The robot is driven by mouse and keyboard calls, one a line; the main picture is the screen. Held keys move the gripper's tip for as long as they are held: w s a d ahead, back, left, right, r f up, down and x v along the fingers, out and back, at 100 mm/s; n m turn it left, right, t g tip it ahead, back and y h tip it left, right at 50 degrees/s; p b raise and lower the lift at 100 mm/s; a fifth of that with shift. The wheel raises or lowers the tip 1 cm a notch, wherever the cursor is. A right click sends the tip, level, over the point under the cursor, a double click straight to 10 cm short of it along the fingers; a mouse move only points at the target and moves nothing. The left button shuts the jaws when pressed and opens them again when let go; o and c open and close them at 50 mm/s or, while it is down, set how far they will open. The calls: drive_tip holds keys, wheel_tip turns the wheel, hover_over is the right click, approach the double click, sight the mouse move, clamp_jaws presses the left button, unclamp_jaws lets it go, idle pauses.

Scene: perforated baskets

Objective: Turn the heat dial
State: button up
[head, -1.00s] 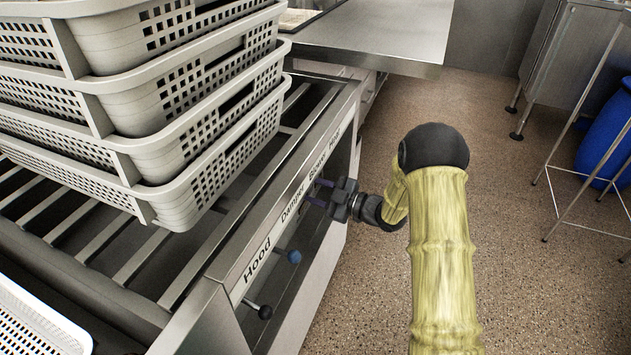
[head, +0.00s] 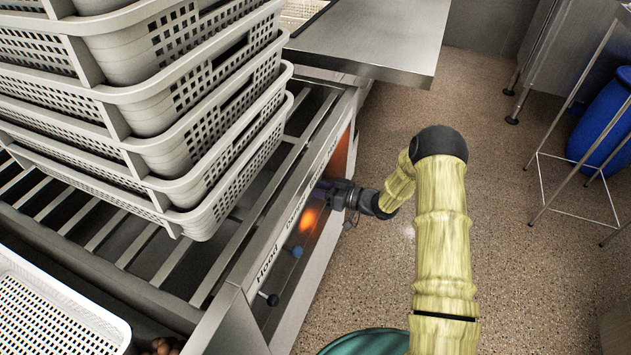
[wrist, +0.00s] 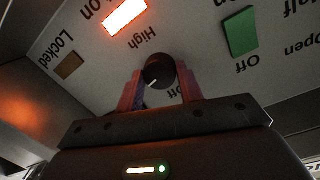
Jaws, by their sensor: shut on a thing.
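The dial (wrist: 158,71) is a round black knob with a white pointer mark, seen on the panel in the wrist view. The pointer faces the lower left of that picture. The word "High" is printed just above the knob, upside down. My gripper (wrist: 160,84) is shut on the dial, with a reddish-purple finger on each side. In the head view my gripper (head: 325,193) reaches the side panel from the right, and the dial itself is hidden there.
A lit orange rectangle (wrist: 126,15), a green switch (wrist: 241,31) and a dark brown square (wrist: 69,66) surround the dial. A blue knob (head: 297,252) and a black knob (head: 272,299) project from the panel nearer me.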

drive_tip(key=shift+m+p, duration=0.7)
drive_tip(key=shift+m, duration=0.5)
drive_tip(key=o, duration=1)
drive_tip(key=p+v, duration=0.1)
drive_tip(key=v, duration=1.6)
drive_tip(key=shift+w+d+p, duration=0.15)
drive_tip(key=shift+d+p, duration=0.15)
drive_tip(key=shift+p, duration=0.05)
